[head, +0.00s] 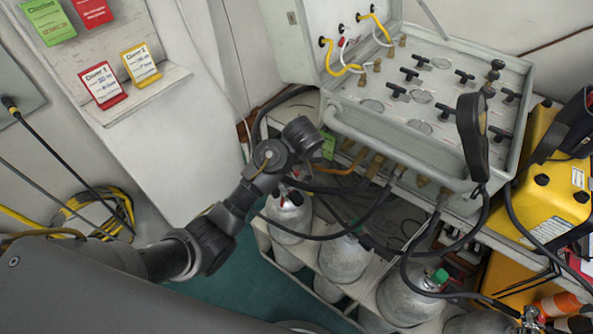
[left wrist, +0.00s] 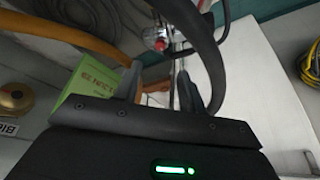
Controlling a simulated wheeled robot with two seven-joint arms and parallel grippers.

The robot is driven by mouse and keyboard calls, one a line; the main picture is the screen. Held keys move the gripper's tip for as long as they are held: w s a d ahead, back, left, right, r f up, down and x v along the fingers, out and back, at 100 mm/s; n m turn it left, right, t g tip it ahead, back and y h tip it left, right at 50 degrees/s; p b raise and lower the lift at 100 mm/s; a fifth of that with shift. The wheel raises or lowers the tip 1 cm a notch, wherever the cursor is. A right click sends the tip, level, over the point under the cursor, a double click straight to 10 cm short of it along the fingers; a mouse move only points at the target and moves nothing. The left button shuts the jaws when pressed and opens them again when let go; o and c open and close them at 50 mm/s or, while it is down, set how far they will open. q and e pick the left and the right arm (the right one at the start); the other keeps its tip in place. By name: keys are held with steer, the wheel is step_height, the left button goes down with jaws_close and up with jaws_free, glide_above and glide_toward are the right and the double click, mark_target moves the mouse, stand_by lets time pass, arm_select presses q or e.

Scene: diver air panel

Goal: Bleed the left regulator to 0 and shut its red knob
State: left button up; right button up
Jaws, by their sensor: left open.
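My left gripper (head: 303,162) is at the front left of the grey air panel case (head: 350,138), above the left cylinder; its fingers are mostly hidden in the head view. In the left wrist view my gripper (left wrist: 175,88) is open, with nothing seen held between its fingers. A silver fitting with a small red part (left wrist: 158,40) lies beyond it; I cannot tell if this is the red knob. In the head view a small red part (head: 283,203) shows at the top of the left silver cylinder (head: 288,222). No gauge reading is legible. My right gripper is not in view.
Black hoses (head: 325,237) loop in front of the case and over the cylinders. A green tag (head: 328,146) hangs by my left wrist and shows large in the left wrist view (left wrist: 88,92). A black handset-like object (head: 472,138) stands over the case. Yellow equipment (head: 555,190) fills the right.

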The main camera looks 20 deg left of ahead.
mark_target(297, 173)
arm_select(q)
steer(key=x, duration=0.8)
steer(key=shift+w+a+f, duration=0.1)
steer(key=shift+f, duration=0.25)
steer(key=shift+w+a+f, duration=0.1)
steer(key=shift+w+f, duration=0.15)
steer(key=shift+f, duration=0.35)
